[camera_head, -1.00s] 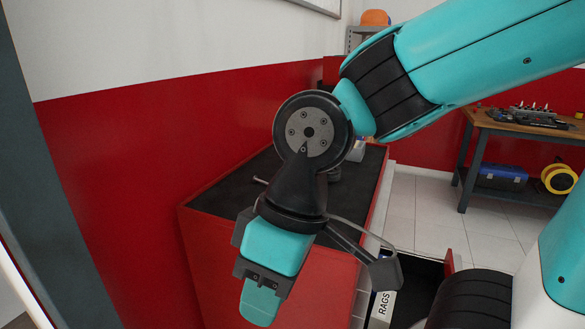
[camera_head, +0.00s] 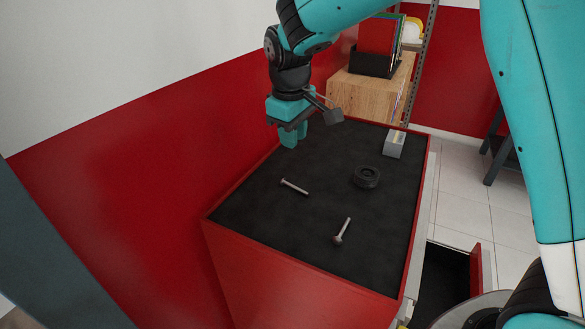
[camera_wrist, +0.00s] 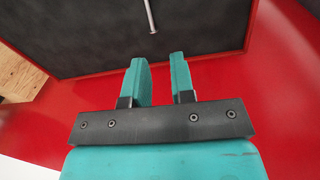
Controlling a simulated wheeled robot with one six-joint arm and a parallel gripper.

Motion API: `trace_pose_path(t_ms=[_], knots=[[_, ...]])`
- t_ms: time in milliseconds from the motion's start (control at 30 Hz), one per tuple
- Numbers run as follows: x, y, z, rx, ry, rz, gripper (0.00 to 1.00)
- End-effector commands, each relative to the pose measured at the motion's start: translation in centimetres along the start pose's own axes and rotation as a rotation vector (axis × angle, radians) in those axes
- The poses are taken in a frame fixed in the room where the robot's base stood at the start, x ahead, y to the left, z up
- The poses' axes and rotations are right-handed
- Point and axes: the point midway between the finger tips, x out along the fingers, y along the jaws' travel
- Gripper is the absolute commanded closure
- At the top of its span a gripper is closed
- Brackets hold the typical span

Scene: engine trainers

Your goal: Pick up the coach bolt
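Two metal bolts lie apart on the black top of the red cabinet. One bolt (camera_head: 294,187) lies left of centre with its head to the left. The other bolt (camera_head: 342,232) lies nearer the front, its wider, rounder-looking head toward the camera. I cannot tell for sure which is the coach bolt. In the wrist view one bolt (camera_wrist: 151,16) lies beyond the fingertips, partly cut off by the top edge. My gripper (camera_head: 293,135) is above the cabinet's far left side, apart from both bolts. The wrist view shows its fingers (camera_wrist: 158,62) apart with nothing between them.
A black round part (camera_head: 366,177) and a small grey box (camera_head: 394,144) stand on the cabinet top (camera_head: 260,205). A red wall runs along the left. A wooden cabinet (camera_head: 345,91) with a file holder stands behind. An open drawer (camera_head: 445,285) juts out at lower right.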

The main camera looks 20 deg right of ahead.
Motion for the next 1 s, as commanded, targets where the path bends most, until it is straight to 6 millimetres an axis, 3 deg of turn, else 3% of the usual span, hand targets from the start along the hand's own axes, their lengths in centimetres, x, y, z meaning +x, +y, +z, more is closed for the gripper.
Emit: trace_pose_path(t_ms=[100, 200, 700, 1000], knots=[[0.2, 1.5, -1.8, -0.002, -0.027, 0.032, 0.77], [1.1, 1.9, -2.2, -0.004, -0.037, 0.043, 0.77], [11.2, 2.4, -1.9, -0.004, -0.038, 0.043, 0.77], [13.5, 2.4, -2.0, -0.004, -0.035, 0.043, 0.77]])
